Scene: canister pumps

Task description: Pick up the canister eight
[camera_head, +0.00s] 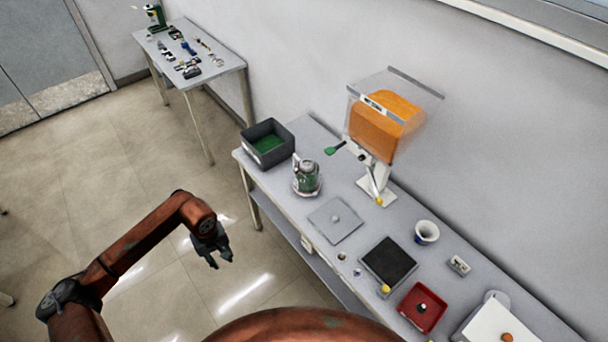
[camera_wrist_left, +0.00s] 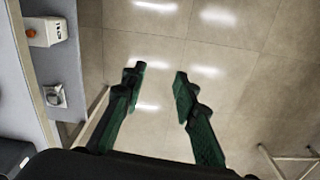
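My right gripper does not show.
A dark bin (camera_head: 267,143) stands left of the canister, and an orange hopper dispenser (camera_head: 379,130) behind it. A flat grey plate (camera_head: 335,221), a black pad (camera_head: 389,262) and a red tray (camera_head: 422,307) lie to the right. Another table (camera_head: 205,60) stands far left.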

